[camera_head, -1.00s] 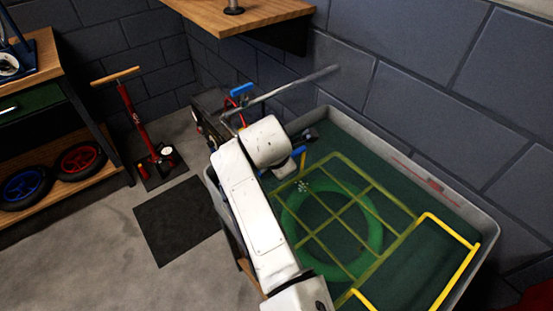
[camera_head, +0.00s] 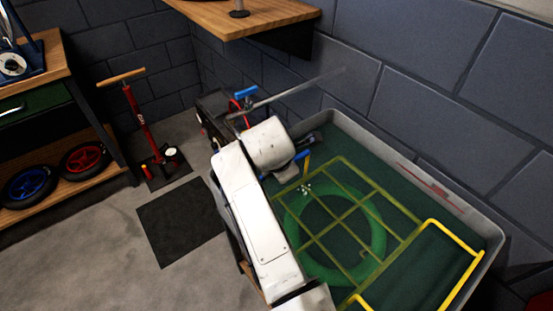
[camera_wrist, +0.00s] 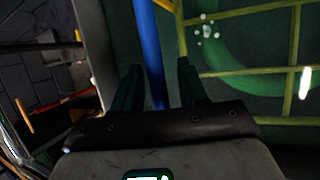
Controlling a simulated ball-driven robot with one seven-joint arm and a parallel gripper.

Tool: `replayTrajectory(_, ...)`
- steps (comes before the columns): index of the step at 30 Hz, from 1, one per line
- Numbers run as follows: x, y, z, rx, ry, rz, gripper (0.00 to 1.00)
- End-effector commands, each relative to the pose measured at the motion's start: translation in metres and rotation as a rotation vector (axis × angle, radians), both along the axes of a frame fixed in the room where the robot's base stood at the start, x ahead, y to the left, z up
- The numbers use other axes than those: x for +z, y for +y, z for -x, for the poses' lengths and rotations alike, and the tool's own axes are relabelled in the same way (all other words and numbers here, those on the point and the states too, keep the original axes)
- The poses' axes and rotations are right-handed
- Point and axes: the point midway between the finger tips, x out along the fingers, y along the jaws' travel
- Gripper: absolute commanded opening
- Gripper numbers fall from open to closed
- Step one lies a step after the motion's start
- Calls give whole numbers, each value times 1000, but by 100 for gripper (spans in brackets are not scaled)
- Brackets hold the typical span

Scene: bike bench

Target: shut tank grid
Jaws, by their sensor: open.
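The tank (camera_head: 487,270) is a grey tub with a dark green inside. The yellow grid (camera_head: 345,214) lies across its left part, dim yellow, over a green ring (camera_head: 378,235). A brighter yellow frame (camera_head: 455,238) adjoins it on the right. A blue bar (camera_head: 290,168) with a short yellow piece stands at the grid's far left corner. In the wrist view, the blue bar (camera_wrist: 148,45) runs between the two dark fingers of my gripper (camera_wrist: 160,78). The gripper is open; whether a finger touches the bar cannot be told. My arm hides the tank's left side.
A grey rod (camera_head: 290,92) and a blue-handled item (camera_head: 245,91) are beyond the tank. A red floor pump (camera_head: 143,125), black mat (camera_head: 182,221) and wheel shelf (camera_head: 60,195) are left. A wooden shelf (camera_head: 245,20) juts from the wall. Floor at lower left is clear.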

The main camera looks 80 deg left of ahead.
Motion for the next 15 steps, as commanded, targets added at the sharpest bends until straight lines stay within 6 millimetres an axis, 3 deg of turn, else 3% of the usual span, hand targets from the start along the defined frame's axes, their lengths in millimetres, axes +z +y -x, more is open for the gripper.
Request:
replayTrajectory(9, 54, -25, 11, 2, 0, -3, 42)
replayTrajectory(15, 74, -35, 16, 2, -1, 0, 42)
